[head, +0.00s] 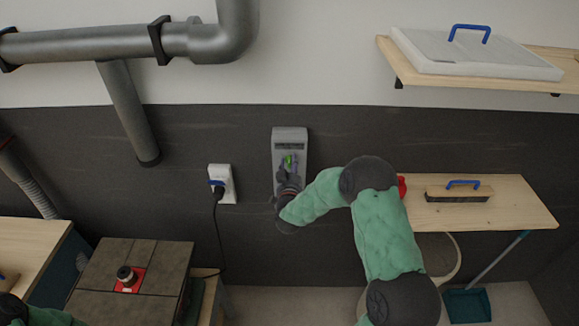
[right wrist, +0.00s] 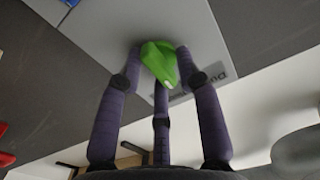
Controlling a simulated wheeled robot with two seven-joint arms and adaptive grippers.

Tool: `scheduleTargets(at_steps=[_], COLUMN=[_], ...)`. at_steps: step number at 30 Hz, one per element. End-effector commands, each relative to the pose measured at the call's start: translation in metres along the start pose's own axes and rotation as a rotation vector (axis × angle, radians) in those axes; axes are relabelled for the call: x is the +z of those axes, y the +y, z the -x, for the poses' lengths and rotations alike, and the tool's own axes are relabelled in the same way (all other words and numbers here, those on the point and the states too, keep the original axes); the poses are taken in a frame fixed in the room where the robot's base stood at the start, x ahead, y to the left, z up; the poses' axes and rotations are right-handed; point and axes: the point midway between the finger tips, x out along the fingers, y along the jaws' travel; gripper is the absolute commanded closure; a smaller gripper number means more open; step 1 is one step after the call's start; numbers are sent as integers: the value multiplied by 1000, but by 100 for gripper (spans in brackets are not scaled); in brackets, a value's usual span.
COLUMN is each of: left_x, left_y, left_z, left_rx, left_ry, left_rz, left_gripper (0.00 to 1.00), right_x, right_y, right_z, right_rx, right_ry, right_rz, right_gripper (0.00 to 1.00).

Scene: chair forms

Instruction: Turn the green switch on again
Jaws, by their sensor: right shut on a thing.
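The green switch (head: 289,160) sits on a grey wall box (head: 290,133) in the middle of the dark wall band. In the right wrist view the green switch (right wrist: 159,62) is a knob between my right gripper's purple fingers, which are around it. My right gripper (head: 288,172) is at the box, shut on the green switch. It also shows in the right wrist view (right wrist: 160,78). Text on the box is partly hidden by the fingers. Part of my left arm shows at the bottom left of the head view; its gripper fingers are not visible.
A white socket (head: 228,185) with a black plug and cable is left of the box. A wooden shelf (head: 500,212) holds a blue-handled brush (head: 459,192) at right. A dustpan (head: 468,305) is below.

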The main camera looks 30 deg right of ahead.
Motion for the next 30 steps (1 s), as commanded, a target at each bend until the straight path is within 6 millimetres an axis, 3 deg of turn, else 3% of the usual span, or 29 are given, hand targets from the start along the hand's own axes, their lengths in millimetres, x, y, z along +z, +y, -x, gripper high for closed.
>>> scheduleTargets(at_steps=[8,30], left_x=[-1,-6], left_y=[-9,-53], left_z=[-26,-150], left_rx=[0,0], left_ry=[0,0], left_rz=[0,0], left_gripper=[36,36], right_x=[4,12], right_y=[3,5], right_z=[-1,0], right_rx=[6,6], right_ry=[5,5], right_rz=[-114,-774], right_gripper=[97,98])
